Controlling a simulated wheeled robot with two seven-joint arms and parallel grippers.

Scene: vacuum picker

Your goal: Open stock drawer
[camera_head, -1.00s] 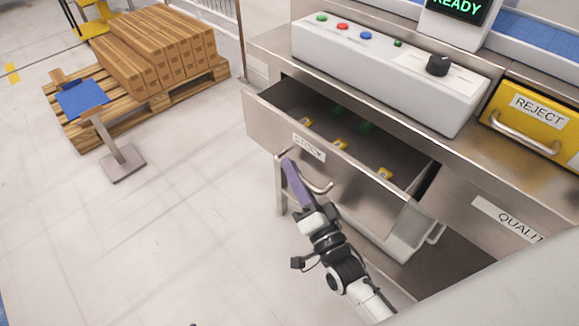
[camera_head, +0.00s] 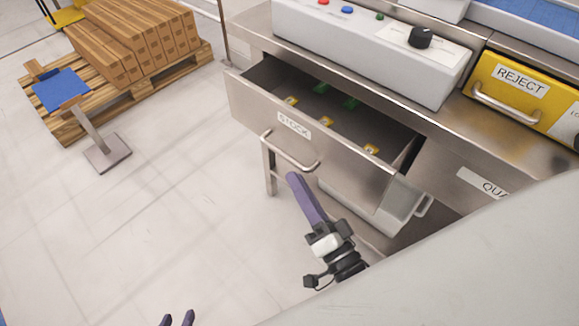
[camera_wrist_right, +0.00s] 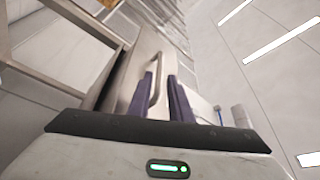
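The metal stock drawer (camera_head: 330,149), labelled STOCK, stands pulled out from the workbench in the head view. Several small yellow and green items lie inside it. Its bar handle (camera_head: 288,157) is on the front face.
A yellow REJECT drawer (camera_head: 520,92) is shut at the right. A white control box (camera_head: 375,55) sits on the bench above. A pallet of boxes (camera_head: 135,45) and a blue-topped stand (camera_head: 62,90) are at the left. The floor before the drawer is clear.

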